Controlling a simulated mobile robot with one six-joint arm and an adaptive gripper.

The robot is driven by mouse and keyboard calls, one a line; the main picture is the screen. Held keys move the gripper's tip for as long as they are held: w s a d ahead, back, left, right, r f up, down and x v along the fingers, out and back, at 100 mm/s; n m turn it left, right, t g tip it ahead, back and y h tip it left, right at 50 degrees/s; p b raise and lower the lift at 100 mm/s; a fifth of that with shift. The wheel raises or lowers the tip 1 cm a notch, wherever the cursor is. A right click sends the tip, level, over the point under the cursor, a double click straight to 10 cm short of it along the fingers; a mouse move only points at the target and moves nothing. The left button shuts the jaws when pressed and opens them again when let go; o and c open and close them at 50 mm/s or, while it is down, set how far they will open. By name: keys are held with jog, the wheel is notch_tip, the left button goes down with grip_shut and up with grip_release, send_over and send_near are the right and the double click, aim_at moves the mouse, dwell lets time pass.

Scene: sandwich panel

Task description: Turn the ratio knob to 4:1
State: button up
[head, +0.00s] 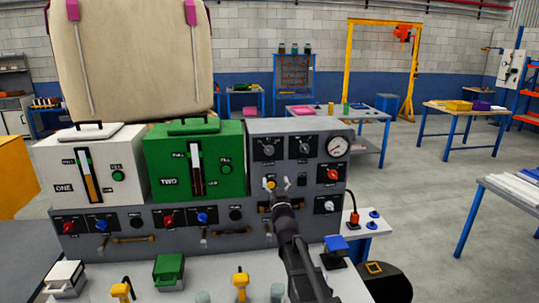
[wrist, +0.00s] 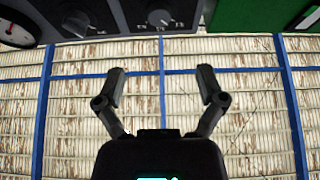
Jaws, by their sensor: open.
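The grey panel (head: 255,130) stands right of the green tank. Its upper part carries two dark dial knobs, a left one (head: 267,150) and a right one (head: 304,148); their labels are too small to read, so I cannot tell which is the ratio knob. In the wrist view the left knob (wrist: 160,17) and right knob (wrist: 75,20) show upside down at the top edge. My gripper (head: 276,184) is below these knobs, in front of a yellow knob (head: 271,184). In the wrist view my gripper (wrist: 161,80) is open with nothing between its fingers, apart from both dials.
A round gauge (head: 338,146) sits right of the dials, above a red knob (head: 332,174). The green tank (head: 225,150) and white tank (head: 70,165) stand left. Yellow-handled parts (head: 240,282) stand on the front worktop. A red-topped lever (head: 353,217) stands right.

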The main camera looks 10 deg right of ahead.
aim_at(269, 152)
jog(key=shift+w, duration=0.15)
jog(key=p+x, duration=0.5)
jog(key=x, duration=0.8)
jog(key=shift+w+d, duration=0.1)
jog(key=shift+w, duration=0.15)
jog(key=c, duration=1.2)
jog(key=shift+o, duration=0.2)
